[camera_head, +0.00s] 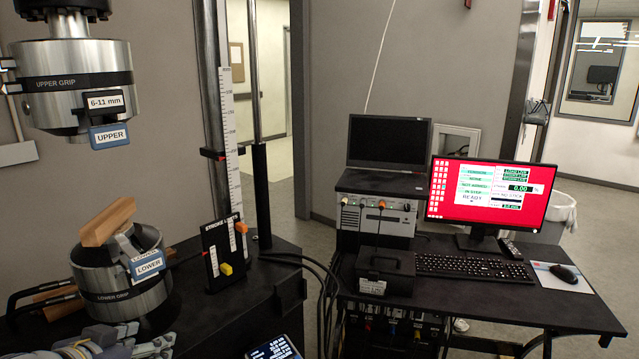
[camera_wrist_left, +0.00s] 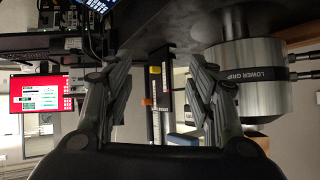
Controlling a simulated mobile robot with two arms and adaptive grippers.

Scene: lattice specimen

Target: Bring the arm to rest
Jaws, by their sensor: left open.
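My left gripper (camera_head: 118,346) shows at the bottom left edge of the head view, partly cut off, just in front of the lower grip (camera_head: 120,288). In the left wrist view its two fingers (camera_wrist_left: 158,85) stand wide apart with nothing held between them. That view is upside down, and the lower grip (camera_wrist_left: 248,80) shows to the right of the fingers. A brown block (camera_head: 109,221) sits tilted on top of the lower grip. My right gripper is in neither view.
The upper grip (camera_head: 76,88) hangs above the lower grip with a clear gap between. A stroke-limit panel (camera_head: 226,256) stands to the right, by a scaled column. A desk with a red-screened monitor (camera_head: 487,192), keyboard (camera_head: 473,268) and black box (camera_head: 385,270) is farther right.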

